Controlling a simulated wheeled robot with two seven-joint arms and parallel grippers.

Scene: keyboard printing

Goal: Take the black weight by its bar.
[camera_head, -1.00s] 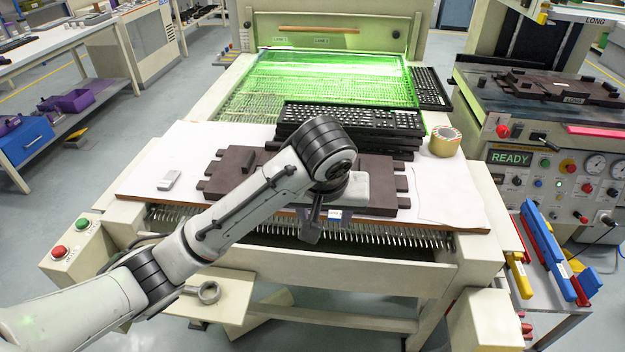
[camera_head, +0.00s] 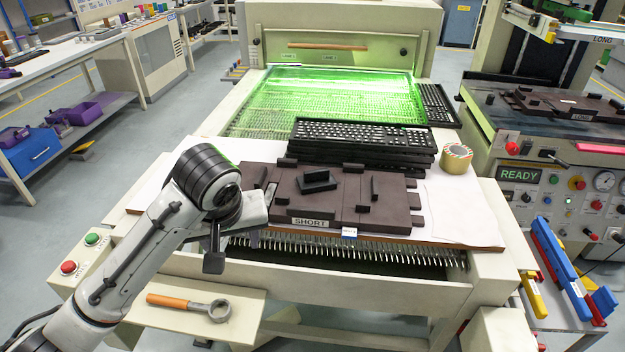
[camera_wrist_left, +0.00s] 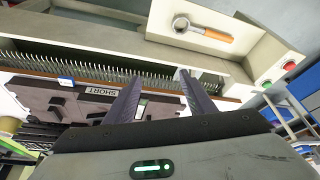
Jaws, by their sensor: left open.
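A small black block with a raised bar on top (camera_head: 318,181), which looks like the black weight, sits on the dark brown plate marked SHORT (camera_head: 380,212). The plate lies on the white board at the machine's front. My left gripper (camera_head: 216,256) hangs to the left of the plate, in front of the machine's edge, apart from the block. In the left wrist view its two fingers (camera_wrist_left: 157,90) are spread with nothing between them, and the SHORT plate (camera_wrist_left: 60,98) shows beyond them. I cannot make out the block there. My right gripper is out of view.
A wrench with an orange handle (camera_head: 190,305) lies on the low front shelf. Stacked black keyboards (camera_head: 365,140) and a tape roll (camera_head: 457,158) stand behind the plate. A row of metal pins (camera_head: 350,252) runs along the front. White paper (camera_head: 465,205) lies at right.

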